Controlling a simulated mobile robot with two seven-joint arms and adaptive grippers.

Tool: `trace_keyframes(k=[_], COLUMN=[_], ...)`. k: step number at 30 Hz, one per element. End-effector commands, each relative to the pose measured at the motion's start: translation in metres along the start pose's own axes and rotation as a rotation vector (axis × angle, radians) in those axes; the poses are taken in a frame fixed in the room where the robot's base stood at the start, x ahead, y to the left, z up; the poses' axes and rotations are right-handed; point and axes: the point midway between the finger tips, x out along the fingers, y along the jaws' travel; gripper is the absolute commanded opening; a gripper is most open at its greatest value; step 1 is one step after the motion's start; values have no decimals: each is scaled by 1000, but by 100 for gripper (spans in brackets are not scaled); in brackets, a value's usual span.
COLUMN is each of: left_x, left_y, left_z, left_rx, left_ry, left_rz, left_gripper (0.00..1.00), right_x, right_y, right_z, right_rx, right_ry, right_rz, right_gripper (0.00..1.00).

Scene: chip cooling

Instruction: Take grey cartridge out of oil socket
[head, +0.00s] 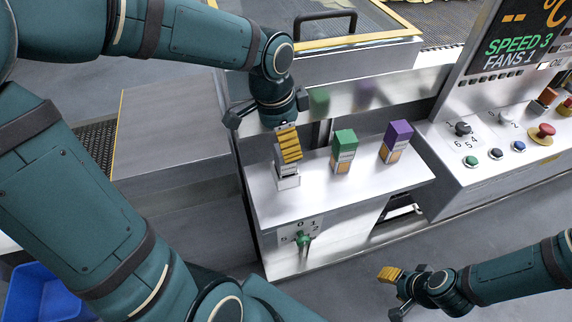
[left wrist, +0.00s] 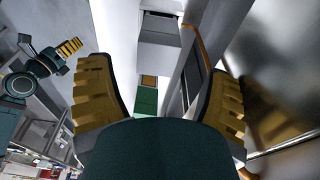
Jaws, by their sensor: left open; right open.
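The grey cartridge (head: 287,180) stands upright at the left of the metal bench top, its lower part showing below my left gripper (head: 291,158). The gripper reaches down over it, and its near yellow finger hides the upper part. In the left wrist view the two yellow fingers (left wrist: 160,90) are spread wide apart. I cannot tell the grey cartridge apart there, and whether the fingers touch it is unclear. My right gripper (head: 388,277) is open and empty over the floor at the lower right.
A green cartridge (head: 344,152) and a purple cartridge (head: 396,142) stand to the right on the bench (head: 330,195). A green knob (head: 303,240) is on the bench front. A button panel (head: 495,140) is at the right. A blue bin (head: 45,295) is at lower left.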

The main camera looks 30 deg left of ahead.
Motion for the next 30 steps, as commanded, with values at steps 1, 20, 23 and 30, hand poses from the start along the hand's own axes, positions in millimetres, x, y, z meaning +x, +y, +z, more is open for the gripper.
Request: trace_keyframes(k=[1, 20, 23, 30], left_x=[3, 53, 53, 53], left_y=[0, 3, 3, 4], left_z=[0, 3, 3, 3], left_rx=[0, 0, 0, 0], left_ry=[-1, 1, 1, 1], left_rz=[1, 0, 0, 0], left_gripper=[79, 79, 69, 2], right_x=[1, 10, 10, 10], right_y=[0, 4, 4, 4], right_z=[0, 6, 6, 5], right_rx=[0, -4, -3, -3], right_ry=[-1, -11, -11, -11], right_rz=[0, -1, -1, -1], right_gripper=[47, 47, 47, 47])
